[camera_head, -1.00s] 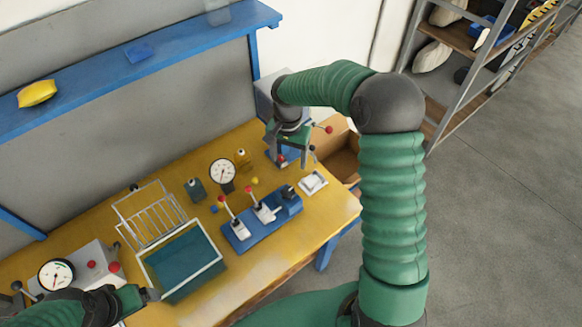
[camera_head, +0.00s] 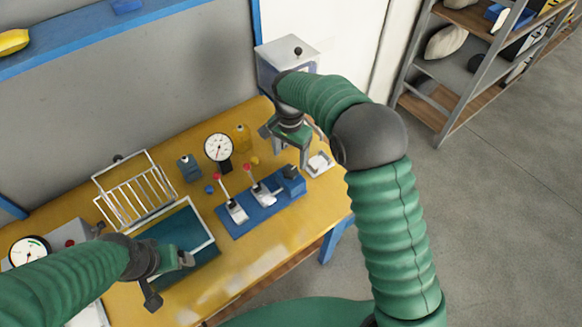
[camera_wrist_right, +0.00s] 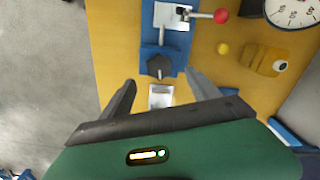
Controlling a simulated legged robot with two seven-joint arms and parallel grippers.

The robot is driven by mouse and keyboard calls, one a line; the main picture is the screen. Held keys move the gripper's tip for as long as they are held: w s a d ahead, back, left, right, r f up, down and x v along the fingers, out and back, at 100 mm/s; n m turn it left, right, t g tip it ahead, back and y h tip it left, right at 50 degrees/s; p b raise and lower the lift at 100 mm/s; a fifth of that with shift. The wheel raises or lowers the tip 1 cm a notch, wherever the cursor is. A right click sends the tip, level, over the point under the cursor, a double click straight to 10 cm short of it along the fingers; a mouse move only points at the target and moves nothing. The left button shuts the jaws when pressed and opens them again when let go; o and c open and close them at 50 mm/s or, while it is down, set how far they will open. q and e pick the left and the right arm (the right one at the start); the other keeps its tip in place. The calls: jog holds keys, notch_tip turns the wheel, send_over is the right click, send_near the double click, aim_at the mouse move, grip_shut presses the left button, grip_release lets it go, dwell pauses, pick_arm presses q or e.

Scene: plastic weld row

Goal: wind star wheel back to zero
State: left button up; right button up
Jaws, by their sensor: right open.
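A dark star-shaped wheel (camera_wrist_right: 158,66) sits at the end of the blue fixture in the right wrist view, just beyond the fingertips. In the head view the star wheel (camera_head: 291,172) is at the fixture's right end. My right gripper (camera_head: 287,152) is open and empty above and behind that end; its fingers (camera_wrist_right: 160,80) are spread apart in the wrist view and do not visibly touch the wheel. My left gripper (camera_head: 170,278) is open over the teal tray, with no object seen in it. No zero mark on the wheel can be made out.
The blue fixture (camera_head: 240,222) carries two clamps with red-tipped levers. Behind it stand a round gauge (camera_head: 218,147) and a yellow block (camera_head: 242,136). A white pad (camera_head: 319,163) lies right. A wire rack (camera_head: 135,195) and teal tray (camera_head: 208,250) are left. A grey machine (camera_head: 284,62) is behind.

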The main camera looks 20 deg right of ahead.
aim_at(290, 170)
notch_tip(290, 170, down, 6)
jog(key=shift+f, duration=0.2)
jog(key=c, duration=1.4)
jog(key=shift+o, duration=0.2)
jog(key=shift+r, duration=0.1)
jog(key=n+p, duration=0.1)
jog(key=n, duration=0.1)
jog(key=shift+n, duration=0.4)
jog(key=n+p, duration=0.1)
jog(key=n, duration=0.3)
jog(key=shift+p, duration=0.4)
jog(key=n+p, duration=0.1)
jog(key=n, duration=0.4)
jog(key=shift+d+n+p, duration=0.1)
jog(key=shift+n+p, duration=0.25)
jog(key=shift+n, duration=1.45)
